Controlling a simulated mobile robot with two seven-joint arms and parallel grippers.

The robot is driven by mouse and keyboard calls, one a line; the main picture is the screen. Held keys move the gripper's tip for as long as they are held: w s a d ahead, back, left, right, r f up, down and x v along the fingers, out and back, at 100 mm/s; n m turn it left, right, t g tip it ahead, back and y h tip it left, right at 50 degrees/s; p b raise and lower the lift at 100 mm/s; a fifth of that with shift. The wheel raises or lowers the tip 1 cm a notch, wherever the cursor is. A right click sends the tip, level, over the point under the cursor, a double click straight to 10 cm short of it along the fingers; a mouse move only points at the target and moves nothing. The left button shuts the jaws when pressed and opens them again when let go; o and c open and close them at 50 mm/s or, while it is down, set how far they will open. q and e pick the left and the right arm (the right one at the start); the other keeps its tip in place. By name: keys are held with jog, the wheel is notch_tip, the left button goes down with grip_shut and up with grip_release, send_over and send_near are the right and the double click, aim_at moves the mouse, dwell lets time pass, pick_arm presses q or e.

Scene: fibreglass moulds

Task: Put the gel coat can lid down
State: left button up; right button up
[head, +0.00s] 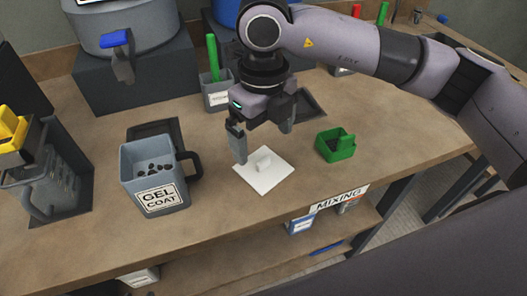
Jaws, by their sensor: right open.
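The gel coat can (155,175) stands upright at the left of the bench, grey, with a "GEL COAT" label and a dark handle on its right side. Its top is open and dark lumps show inside. A white square plate with a small raised knob, which looks like the lid (263,171), lies flat on the bench to the right of the can. My right gripper (263,143) is open, pointing down just above and behind the lid, with one finger close to the lid's left side. Contact cannot be told. My left gripper is not in view.
A small green container (335,145) sits right of the lid. A grey holder (215,92) with a green-handled tool stands behind. A large grey vessel with a blue-handled tap (117,42) is at the back left. The bench's front edge (225,228) is near.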

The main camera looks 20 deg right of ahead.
aim_at(263, 160)
notch_tip(263, 160, up, 6)
jog(key=shift+f, duration=0.25)
dwell(0.4)
